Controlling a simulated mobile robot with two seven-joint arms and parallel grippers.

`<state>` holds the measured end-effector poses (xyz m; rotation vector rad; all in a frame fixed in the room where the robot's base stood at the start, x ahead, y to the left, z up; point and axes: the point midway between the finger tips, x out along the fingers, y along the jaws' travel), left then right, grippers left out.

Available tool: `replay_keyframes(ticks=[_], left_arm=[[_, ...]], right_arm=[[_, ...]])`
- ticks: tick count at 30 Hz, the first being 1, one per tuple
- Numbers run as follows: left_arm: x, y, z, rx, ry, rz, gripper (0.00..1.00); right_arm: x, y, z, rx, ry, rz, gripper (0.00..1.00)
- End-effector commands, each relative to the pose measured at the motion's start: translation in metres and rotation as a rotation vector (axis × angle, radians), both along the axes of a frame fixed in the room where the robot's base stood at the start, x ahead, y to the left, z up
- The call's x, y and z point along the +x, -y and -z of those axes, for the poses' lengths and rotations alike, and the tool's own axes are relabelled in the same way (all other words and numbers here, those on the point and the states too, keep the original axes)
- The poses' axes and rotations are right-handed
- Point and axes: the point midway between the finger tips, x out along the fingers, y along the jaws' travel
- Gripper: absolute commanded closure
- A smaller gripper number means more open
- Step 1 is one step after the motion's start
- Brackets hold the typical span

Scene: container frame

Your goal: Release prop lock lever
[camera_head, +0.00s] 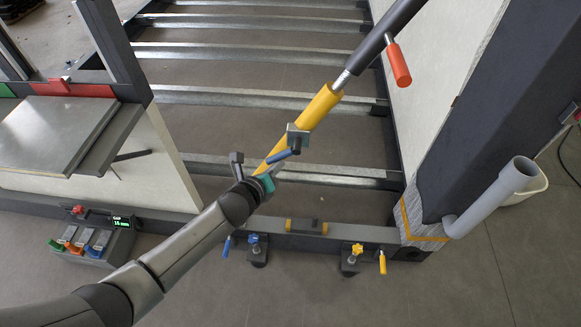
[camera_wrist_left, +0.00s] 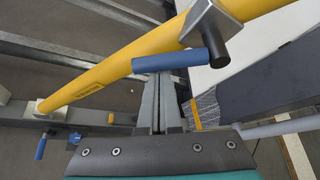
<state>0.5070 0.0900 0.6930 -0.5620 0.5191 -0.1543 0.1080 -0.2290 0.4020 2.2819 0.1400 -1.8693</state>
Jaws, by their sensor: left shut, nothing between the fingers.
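A slanted prop has a yellow lower tube (camera_head: 318,108) and a dark upper tube (camera_head: 380,38). A grey clamp block (camera_head: 297,138) sits on the yellow tube, with a blue lever (camera_head: 279,156) sticking out to its left. In the left wrist view the blue lever (camera_wrist_left: 168,62) runs level from the clamp (camera_wrist_left: 212,22) across the fingertips. My left gripper (camera_head: 274,170) is shut and empty, its fingertips (camera_wrist_left: 160,82) close below the lever; whether they touch it I cannot tell. My right gripper is not in view.
A red handle (camera_head: 398,62) sticks out from the upper tube. A dark post and a grey pipe (camera_head: 490,200) stand at right. The frame's bottom rail (camera_head: 345,232) has blue and yellow knobs. A control box (camera_head: 92,238) sits at lower left. Metal crossbars lie behind the prop.

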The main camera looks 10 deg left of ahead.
Motion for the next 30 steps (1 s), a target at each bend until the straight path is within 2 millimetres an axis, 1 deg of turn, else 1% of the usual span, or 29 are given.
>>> replay_keyframes(ticks=[1,5,11,14,16,19,22,25,30], left_arm=[[0.001,-0.001,-0.005,0.012,0.003,-0.001,1.00],[0.001,-0.004,-0.007,0.032,0.004,-0.002,1.00],[0.002,-0.007,-0.013,0.066,0.002,-0.002,1.00],[0.002,-0.008,-0.020,0.162,0.001,0.000,1.00],[0.002,-0.010,-0.024,0.266,0.001,-0.001,1.00],[0.002,-0.013,-0.030,0.380,0.004,-0.001,1.00],[0.002,-0.015,-0.036,0.471,0.003,-0.001,1.00],[0.002,-0.016,-0.041,0.563,0.003,-0.001,1.00],[0.002,-0.017,-0.050,0.703,0.005,-0.002,1.00]], right_arm=[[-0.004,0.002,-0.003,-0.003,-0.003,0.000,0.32],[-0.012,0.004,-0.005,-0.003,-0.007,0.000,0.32],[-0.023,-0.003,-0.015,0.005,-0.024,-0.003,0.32],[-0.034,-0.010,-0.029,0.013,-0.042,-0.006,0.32],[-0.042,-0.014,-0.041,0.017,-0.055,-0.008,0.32],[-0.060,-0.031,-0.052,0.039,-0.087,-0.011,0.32],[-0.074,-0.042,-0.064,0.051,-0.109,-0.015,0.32],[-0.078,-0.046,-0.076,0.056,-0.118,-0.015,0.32],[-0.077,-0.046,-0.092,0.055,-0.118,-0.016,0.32]])
